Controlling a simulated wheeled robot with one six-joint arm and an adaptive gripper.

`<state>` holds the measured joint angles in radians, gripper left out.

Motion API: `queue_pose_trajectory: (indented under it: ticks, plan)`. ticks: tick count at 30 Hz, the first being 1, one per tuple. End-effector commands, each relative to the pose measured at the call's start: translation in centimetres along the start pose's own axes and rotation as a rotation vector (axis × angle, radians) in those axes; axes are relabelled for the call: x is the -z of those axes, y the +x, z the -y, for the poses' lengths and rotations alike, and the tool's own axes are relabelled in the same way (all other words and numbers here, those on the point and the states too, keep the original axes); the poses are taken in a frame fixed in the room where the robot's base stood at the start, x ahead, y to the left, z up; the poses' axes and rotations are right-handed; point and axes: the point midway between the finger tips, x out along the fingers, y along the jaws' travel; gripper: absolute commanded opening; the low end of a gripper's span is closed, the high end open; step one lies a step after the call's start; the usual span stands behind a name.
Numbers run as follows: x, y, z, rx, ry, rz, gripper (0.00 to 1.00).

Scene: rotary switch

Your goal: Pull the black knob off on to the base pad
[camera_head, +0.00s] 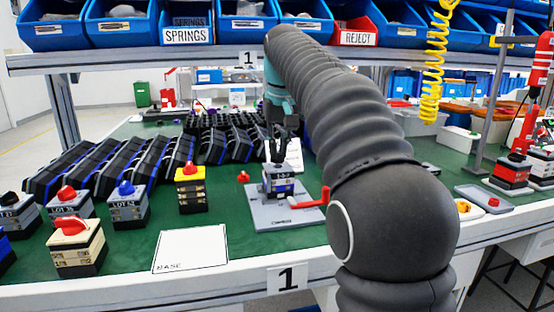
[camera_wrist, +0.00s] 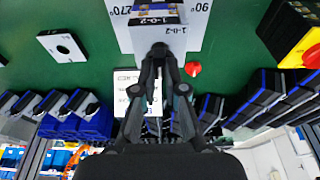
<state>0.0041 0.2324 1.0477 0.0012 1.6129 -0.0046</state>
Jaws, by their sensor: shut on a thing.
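My gripper (camera_head: 277,152) points down on top of a grey switch block (camera_head: 278,180) that stands upright in a grey fixture plate. In the wrist view my fingertips (camera_wrist: 160,52) are closed together at the edge of the switch's 1-0-2 label (camera_wrist: 160,22). They are shut on the black knob, which is dark and mostly hidden between them. The knob looks still at the top of the switch; I cannot tell if it is seated or lifted. The base pad (camera_head: 190,248) is a white sheet marked BASE, bare, on the green bench at the front.
The fixture plate (camera_head: 262,217) has a red lever (camera_head: 312,198) on its right. A loose red knob (camera_head: 243,177) lies just left of the switch. A yellow switch with a red knob (camera_head: 191,190) and several others stand to the left. Black racks (camera_head: 160,160) fill the back.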

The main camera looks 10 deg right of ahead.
Motion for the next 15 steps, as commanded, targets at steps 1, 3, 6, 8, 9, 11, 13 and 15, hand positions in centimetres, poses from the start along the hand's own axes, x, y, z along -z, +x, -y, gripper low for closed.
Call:
queue_pose_trajectory:
  ticks: [1, 3, 6, 8, 9, 11, 13, 15]
  plan:
    - [0.1, -0.5, 0.0, 0.000, 0.000, 0.000, 0.00]
    - [0.2, -0.7, 0.0, 0.000, 0.000, -0.001, 0.00]
    - [0.3, -1.1, 0.0, 0.000, 0.000, -0.001, 0.00]
    - [0.3, -1.4, 0.0, 0.000, 0.000, -0.001, 0.00]
    - [0.4, -1.5, 0.0, 0.000, 0.000, -0.001, 0.00]
    - [0.4, -1.7, 0.0, 0.000, 0.000, -0.001, 0.00]
    - [0.5, -1.9, 0.0, 0.000, 0.000, -0.002, 0.00]
    - [0.6, -2.2, 0.0, 0.000, 0.000, -0.002, 0.00]
